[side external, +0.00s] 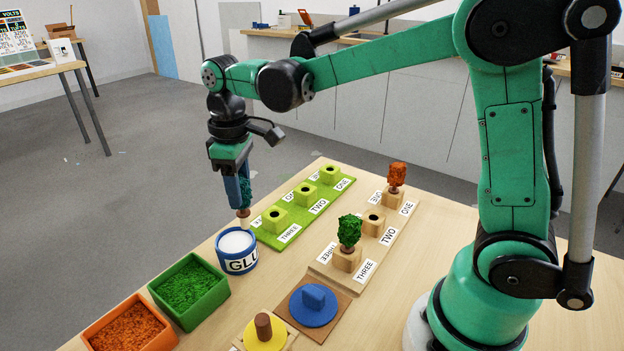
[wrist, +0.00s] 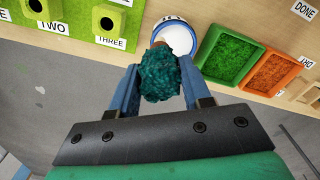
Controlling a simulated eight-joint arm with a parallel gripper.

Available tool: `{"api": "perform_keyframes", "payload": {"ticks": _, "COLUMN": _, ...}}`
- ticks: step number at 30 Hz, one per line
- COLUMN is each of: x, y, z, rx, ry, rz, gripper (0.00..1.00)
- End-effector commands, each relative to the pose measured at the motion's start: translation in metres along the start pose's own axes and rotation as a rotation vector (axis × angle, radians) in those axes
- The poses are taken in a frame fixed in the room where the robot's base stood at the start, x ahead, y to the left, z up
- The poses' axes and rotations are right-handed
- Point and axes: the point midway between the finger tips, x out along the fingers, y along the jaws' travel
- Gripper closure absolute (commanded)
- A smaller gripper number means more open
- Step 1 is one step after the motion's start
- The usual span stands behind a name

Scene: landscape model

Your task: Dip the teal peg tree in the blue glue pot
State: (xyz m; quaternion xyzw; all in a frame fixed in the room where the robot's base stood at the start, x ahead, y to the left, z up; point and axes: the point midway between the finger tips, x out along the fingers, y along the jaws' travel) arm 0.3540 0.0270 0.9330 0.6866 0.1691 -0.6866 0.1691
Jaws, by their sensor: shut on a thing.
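The teal peg tree (wrist: 160,78) is between the blue fingers of my gripper (wrist: 160,88), crown toward the wrist camera. In the side view my gripper (side external: 240,192) points down and holds the tree (side external: 246,186) roughly upright, mostly hidden by a finger. Its brown peg has a whitish lower end (side external: 245,222), above or just at the far side of the glue pot's mouth. The blue pot (side external: 238,262) has a GLUE label and white glue inside (side external: 235,241). I cannot tell whether the tip touches the glue. The wrist view shows the pot (wrist: 172,20) just beyond the tree.
A green tray (side external: 190,290) and an orange tray (side external: 128,329) stand left of the pot. A green board (side external: 305,205) with empty numbered sockets is behind. A wooden rack (side external: 385,230) holds orange (side external: 397,175) and green (side external: 350,231) trees. Blue (side external: 313,307) and yellow (side external: 265,336) knobs sit in front.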

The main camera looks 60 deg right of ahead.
Motion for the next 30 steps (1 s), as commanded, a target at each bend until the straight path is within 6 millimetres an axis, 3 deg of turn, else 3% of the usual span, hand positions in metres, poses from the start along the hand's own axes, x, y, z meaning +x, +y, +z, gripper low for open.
{"api": "perform_keyframes", "payload": {"ticks": 6, "x": 0.004, "y": -0.018, "z": -0.016, "rx": -0.043, "ry": 0.0, "rz": 0.0, "gripper": 1.0}}
{"api": "perform_keyframes", "payload": {"ticks": 21, "x": 0.029, "y": -0.018, "z": -0.016, "rx": -0.042, "ry": 0.0, "rz": 0.0, "gripper": 1.0}}
{"api": "perform_keyframes", "payload": {"ticks": 30, "x": 0.032, "y": -0.017, "z": -0.016, "rx": -0.041, "ry": 0.0, "rz": 0.0, "gripper": 1.0}}
